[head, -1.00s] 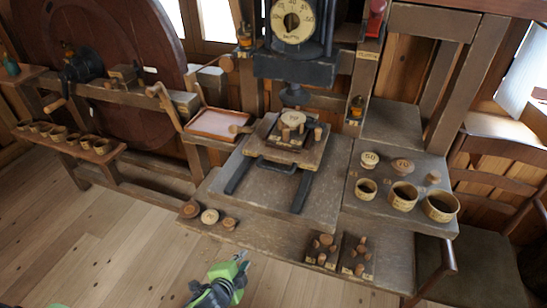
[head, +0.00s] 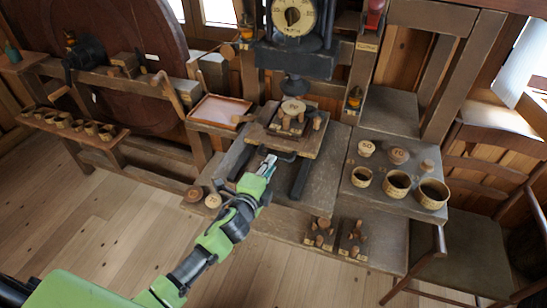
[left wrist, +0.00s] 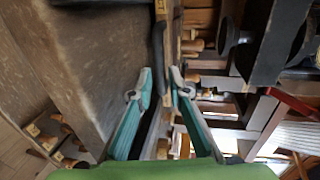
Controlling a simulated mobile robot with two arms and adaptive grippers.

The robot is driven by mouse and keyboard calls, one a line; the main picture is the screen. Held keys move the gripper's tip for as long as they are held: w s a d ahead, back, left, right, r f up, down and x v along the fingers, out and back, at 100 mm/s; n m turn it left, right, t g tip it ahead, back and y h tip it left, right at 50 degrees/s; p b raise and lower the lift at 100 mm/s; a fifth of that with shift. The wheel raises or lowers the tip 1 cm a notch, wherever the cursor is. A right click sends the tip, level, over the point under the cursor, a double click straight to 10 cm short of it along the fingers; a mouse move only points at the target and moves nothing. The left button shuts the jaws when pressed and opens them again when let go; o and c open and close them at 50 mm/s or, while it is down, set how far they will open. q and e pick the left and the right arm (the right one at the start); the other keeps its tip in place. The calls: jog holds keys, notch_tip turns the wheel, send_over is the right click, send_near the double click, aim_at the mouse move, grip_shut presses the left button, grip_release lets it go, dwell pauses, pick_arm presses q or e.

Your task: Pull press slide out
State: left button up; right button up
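The press slide (head: 312,143) is a wooden board on dark rails under the press, with a round disc and several small pegs on top. Its dark handle (head: 283,154) faces the front. My left gripper (head: 269,165) is at the left part of the handle, its fingers pointing toward it. In the left wrist view the two fingers of the left gripper (left wrist: 162,76) are apart, with the dark handle (left wrist: 158,45) just ahead, about in line with the gap. I cannot tell whether they touch it. My right gripper is not in view.
The press head (head: 295,84) hangs above the slide. Cups (head: 397,184) and weights stand on the right shelf. Peg blocks (head: 320,234) and round knobs (head: 193,194) sit on the front step. A tray (head: 218,111) is at left. The floor in front is clear.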

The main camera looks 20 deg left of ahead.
pick_arm(q)
jog(key=shift+x, duration=2)
grip_shut()
jog(key=shift+s+f, duration=0.1)
